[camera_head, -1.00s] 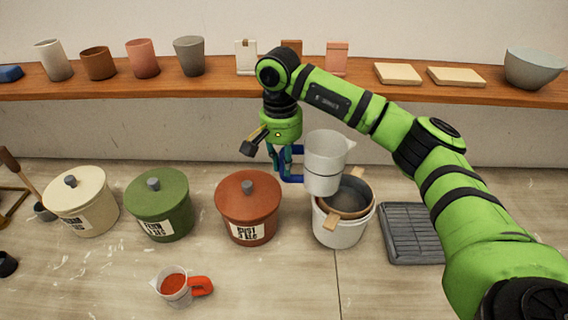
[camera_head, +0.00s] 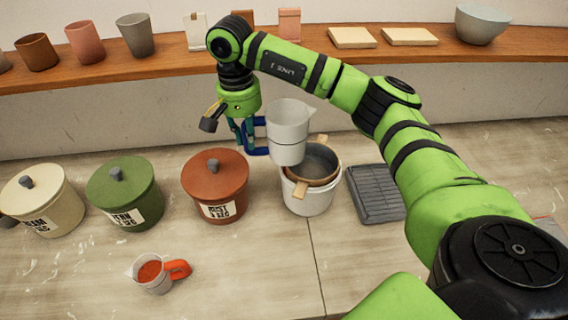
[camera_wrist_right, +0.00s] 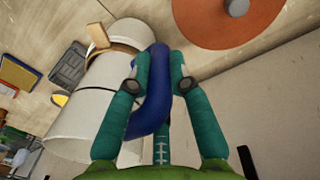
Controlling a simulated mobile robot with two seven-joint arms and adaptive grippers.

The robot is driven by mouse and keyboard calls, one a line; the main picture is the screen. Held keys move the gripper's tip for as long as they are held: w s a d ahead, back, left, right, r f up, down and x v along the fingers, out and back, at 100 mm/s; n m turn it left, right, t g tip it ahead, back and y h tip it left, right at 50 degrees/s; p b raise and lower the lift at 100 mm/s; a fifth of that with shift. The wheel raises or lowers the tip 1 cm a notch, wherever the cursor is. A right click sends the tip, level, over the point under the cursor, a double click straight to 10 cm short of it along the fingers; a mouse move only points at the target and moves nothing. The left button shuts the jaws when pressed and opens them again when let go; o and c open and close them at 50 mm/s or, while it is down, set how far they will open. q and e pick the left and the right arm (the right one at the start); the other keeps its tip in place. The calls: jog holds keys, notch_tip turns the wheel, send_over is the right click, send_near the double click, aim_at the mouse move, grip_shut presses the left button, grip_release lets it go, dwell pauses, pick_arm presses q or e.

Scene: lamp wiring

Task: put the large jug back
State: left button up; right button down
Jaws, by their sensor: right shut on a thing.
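The large jug (camera_head: 288,130) is white with a spout and a blue handle (camera_wrist_right: 152,95). My right gripper (camera_head: 246,140) is shut on the blue handle, with a teal finger on each side of it in the right wrist view (camera_wrist_right: 160,82). I cannot tell how high the jug is. A small jug (camera_head: 150,275) with a red handle and red contents stands near the front. My left gripper is not in view.
A sieve with wooden handles (camera_head: 317,163) rests on the bucket. Red (camera_head: 215,185), green (camera_head: 124,195) and cream (camera_head: 42,200) lidded pots stand to the left. A grey rack (camera_head: 376,194) lies right. A wooden shelf (camera_head: 170,66) holds cups, blocks and a bowl. The front middle counter is clear.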

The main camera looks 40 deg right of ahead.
jog(key=shift+s+a+f+b, duration=0.1)
jog(key=shift+a+f+b, duration=0.1)
jog(key=shift+b, duration=0.1)
jog(key=s+a+f+m+b, duration=0.1)
jog(key=s+a+f+b, duration=1.1)
jog(key=s+b, duration=0.4)
jog(key=w+a+f+p, duration=0.2)
jog(key=a+f, duration=0.1)
jog(key=w+a+f+p, duration=0.2)
jog(key=a+f, duration=0.1)
jog(key=w+a+f+p, duration=0.2)
jog(key=a+f, duration=0.2)
jog(key=shift+w+p, duration=0.2)
jog(key=shift+p, duration=0.1)
jog(key=shift+f, duration=0.35)
